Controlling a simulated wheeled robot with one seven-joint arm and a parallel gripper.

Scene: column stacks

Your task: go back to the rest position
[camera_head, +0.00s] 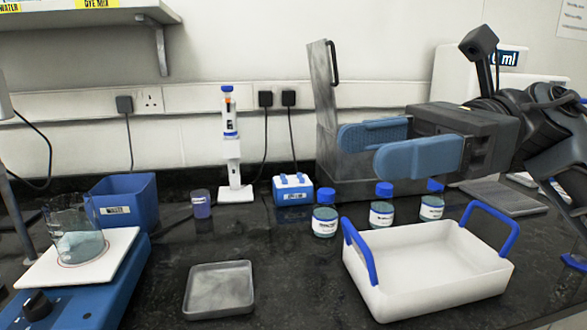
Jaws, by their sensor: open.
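My gripper (378,147) is at the upper right, with its two blue fingers apart and nothing between them. It points left and is held in the air above the bottles and the white tray. My dark arm reaches in from the right edge. The fingers hide part of the grey metal stand behind them.
A white tray (430,301) with blue handles stands at the right. Several blue-capped bottles (325,221) stand behind it. A grey dish (219,289), a blue bin (124,203), a pipette stand (234,172) and a beaker (77,240) on a hotplate are left.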

